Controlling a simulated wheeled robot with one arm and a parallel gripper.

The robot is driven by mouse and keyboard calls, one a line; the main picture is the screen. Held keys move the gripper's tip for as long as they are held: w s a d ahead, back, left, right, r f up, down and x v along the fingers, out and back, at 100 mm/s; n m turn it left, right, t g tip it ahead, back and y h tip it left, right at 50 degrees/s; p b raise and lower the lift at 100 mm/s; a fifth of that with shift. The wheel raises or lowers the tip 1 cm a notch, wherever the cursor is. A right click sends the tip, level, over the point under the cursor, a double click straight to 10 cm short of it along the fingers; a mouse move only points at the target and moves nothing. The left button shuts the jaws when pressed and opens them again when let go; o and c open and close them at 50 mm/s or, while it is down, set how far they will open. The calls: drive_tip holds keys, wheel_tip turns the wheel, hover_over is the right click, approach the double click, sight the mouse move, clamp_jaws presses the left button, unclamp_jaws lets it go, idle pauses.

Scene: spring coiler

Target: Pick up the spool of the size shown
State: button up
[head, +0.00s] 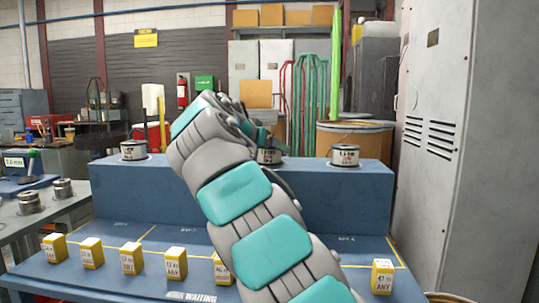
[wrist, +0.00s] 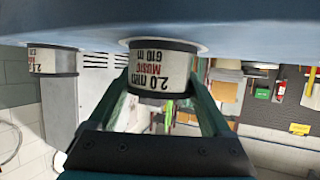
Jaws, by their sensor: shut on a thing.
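The middle spool (head: 269,156) stands on top of the blue raised shelf (head: 240,197), partly hidden by my arm. In the wrist view, which looks upside down, this spool (wrist: 160,75) has a white label reading 2.0 mm, MUSIC, 610 m. My gripper (wrist: 162,92) has a finger on each side of it and is shut on it. The spool's flange still appears to be at the blue surface. In the head view my gripper (head: 262,140) is mostly hidden behind my wrist. A small display (head: 15,162) at the far left seems to read 2.0 mm.
Another spool (head: 133,150) stands left on the shelf and one (head: 345,155) right. Several yellow boxes (head: 131,258) line the lower blue bench. Two spools (head: 63,189) sit on the grey side table. A tall grey cabinet (head: 470,150) closes off the right.

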clamp_jaws()
drive_tip(key=shift+r, duration=0.15)
